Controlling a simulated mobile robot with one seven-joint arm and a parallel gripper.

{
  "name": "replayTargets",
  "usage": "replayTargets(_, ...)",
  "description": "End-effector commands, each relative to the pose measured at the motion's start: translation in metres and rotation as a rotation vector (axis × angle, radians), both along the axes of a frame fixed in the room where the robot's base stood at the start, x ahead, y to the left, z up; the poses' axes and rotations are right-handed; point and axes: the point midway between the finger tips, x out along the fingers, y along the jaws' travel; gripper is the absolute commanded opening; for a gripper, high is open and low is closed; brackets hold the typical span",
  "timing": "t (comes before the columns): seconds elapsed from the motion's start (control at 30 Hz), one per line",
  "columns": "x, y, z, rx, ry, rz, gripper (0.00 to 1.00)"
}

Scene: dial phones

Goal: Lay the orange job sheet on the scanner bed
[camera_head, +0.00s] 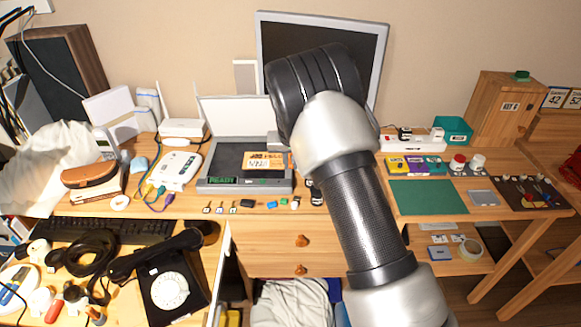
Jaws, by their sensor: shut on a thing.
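The orange job sheet (262,161) shows dark print on a pale patch and is over the right part of the scanner's dark bed. Whether it touches the bed is unclear. The scanner (205,188) is a grey flat box with its pale lid (232,109) raised at the back and a green READY display at its front left. My gripper (284,150) is mostly hidden behind my own arm; a grey part shows at the sheet's right end, where it is shut on the sheet. The sheet's right edge and the scanner's back right corner are partly covered.
A white router box (179,170) with cables stands left of the scanner. Small items, including a black block (247,203), lie along the desk's front edge. A monitor (375,60) stands behind. A green mat (428,197) lies right. A black dial phone (172,288) is at front left.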

Motion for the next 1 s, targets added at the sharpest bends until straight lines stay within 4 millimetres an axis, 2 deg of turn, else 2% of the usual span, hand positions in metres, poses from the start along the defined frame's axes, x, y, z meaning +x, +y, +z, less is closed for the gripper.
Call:
replayTargets(0.03,-0.001,0.0,-0.01,-0.001,0.003,0.0,0.0)
replayTargets(0.1,-0.001,0.0,-0.016,0.0,0.002,0.0,0.0)
replayTargets(0.47,0.0,0.0,-0.021,0.0,0.0,0.0,0.0)
replayTargets(0.5,0.0,0.0,-0.02,0.0,0.0,0.0,0.17)
replayTargets(0.6,0.0,0.0,-0.019,0.0,0.0,0.0,0.32)
replayTargets(0.87,0.0,0.0,-0.019,0.0,0.0,0.0,0.32)
replayTargets(1.0,-0.001,0.0,-0.01,0.0,-0.001,0.0,0.32)
